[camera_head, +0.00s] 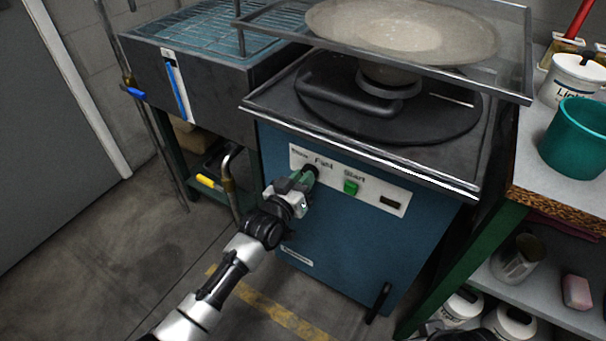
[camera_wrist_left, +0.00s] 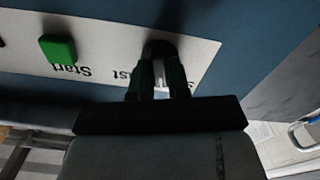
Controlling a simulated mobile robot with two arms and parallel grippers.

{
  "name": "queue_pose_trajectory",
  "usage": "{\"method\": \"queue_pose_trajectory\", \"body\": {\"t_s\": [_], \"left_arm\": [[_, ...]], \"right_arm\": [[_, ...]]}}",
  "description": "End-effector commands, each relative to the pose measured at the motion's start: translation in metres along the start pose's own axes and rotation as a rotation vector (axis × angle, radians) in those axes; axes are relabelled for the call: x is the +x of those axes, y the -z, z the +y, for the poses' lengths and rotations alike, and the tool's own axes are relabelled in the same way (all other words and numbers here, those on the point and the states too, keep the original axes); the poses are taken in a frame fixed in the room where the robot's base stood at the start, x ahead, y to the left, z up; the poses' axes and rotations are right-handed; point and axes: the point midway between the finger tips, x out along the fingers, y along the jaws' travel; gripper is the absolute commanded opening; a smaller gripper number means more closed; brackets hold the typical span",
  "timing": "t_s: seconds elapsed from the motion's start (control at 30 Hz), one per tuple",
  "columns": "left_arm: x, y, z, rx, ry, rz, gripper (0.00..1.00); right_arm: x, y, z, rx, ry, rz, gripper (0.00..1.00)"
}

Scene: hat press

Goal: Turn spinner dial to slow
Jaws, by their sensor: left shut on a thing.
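The spinner dial (camera_head: 311,171) is a small dark knob on the white label panel (camera_head: 373,193) of the blue machine. The words "Fast" and "Start" show on the panel, and the word on the dial's left is partly hidden or too small to read. My left gripper (camera_head: 304,178) is at the panel, shut on the dial. In the left wrist view the fingers (camera_wrist_left: 158,82) close around the dial (camera_wrist_left: 160,52), which they largely hide, so its pointing direction is unclear. The green start button (camera_head: 351,187) is right of the dial; it also shows in the left wrist view (camera_wrist_left: 58,49). My right gripper is not in view.
A round disc (camera_head: 402,28) and a dark wheel (camera_head: 440,115) sit on top of the blue machine (camera_head: 340,245). A metal-edged tray overhangs it. A sink unit (camera_head: 215,75) stands left. A shelf bench with a teal bucket (camera_head: 578,138) stands right. Floor in front is open.

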Motion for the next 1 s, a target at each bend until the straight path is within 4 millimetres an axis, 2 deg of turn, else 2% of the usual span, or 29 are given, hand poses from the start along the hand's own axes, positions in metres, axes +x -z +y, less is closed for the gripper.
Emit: {"method": "queue_pose_trajectory", "body": {"t_s": [0.03, 0.2, 0.5, 1.0], "left_arm": [[0.000, 0.000, 0.000, -0.042, 0.001, -0.004, 0.00], [0.000, 0.000, 0.000, -0.182, 0.000, -0.002, 0.00], [0.000, -0.001, -0.001, -0.355, 0.001, -0.003, 0.00], [0.000, -0.002, -0.001, -0.431, 0.001, -0.004, 0.00]], "right_arm": [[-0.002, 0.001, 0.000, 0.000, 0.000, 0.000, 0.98], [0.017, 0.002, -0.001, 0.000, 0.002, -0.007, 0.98], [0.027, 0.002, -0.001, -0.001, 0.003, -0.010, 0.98], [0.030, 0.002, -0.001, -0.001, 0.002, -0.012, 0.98]]}}
